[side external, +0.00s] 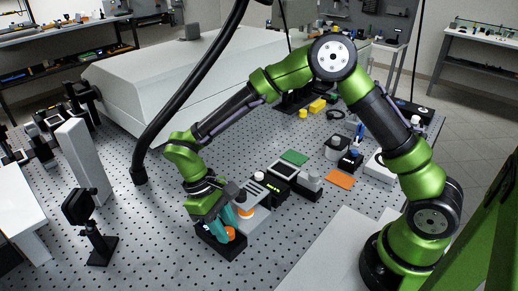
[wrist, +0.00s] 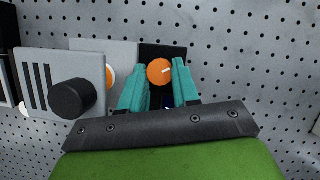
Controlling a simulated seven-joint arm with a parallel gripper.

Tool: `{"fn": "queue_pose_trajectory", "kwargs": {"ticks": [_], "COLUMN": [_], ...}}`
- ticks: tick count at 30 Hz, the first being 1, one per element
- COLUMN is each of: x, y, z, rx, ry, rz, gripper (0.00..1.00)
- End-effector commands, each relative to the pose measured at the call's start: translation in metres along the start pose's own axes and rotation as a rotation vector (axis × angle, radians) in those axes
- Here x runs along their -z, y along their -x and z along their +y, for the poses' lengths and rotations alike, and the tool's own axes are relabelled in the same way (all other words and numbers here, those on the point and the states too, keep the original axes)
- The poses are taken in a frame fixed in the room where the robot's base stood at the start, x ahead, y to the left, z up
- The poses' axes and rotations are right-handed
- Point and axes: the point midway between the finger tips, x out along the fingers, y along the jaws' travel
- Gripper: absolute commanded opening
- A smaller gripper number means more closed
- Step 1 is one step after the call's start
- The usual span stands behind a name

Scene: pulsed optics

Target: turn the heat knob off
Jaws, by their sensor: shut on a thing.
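An orange knob (wrist: 160,72) with a white pointer mark sits on a black unit (wrist: 176,50) in the wrist view. The mark points to the right and slightly up in that view. My gripper (wrist: 160,82) has its teal fingers on either side of the knob, shut on it. In the side view my gripper (side external: 223,222) reaches down to the black unit (side external: 222,246), and the orange knob (side external: 230,234) shows at its fingertips. The knob carries no label that I can read.
Beside the unit stands a grey slotted box with a black knob (wrist: 72,98); another orange part (wrist: 111,76) is partly hidden behind it. A green pad (side external: 294,157) and orange pad (side external: 340,179) lie farther back. A black post mount (side external: 97,240) stands left on the perforated table.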

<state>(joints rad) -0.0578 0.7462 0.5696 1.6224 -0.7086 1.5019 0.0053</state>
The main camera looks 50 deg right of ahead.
Motion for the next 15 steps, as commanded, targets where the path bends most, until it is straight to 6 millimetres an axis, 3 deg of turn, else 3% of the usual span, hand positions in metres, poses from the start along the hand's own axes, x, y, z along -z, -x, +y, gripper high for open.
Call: {"fn": "queue_pose_trajectory", "kwargs": {"ticks": [8, 15], "x": [0.0, -0.0002], "y": [0.001, 0.0014], "z": [-0.0014, -0.0033], "rx": [-0.028, -0.094], "ry": [0.066, 0.225], "rz": [0.002, 0.003], "gripper": [0.0, 0.0]}}
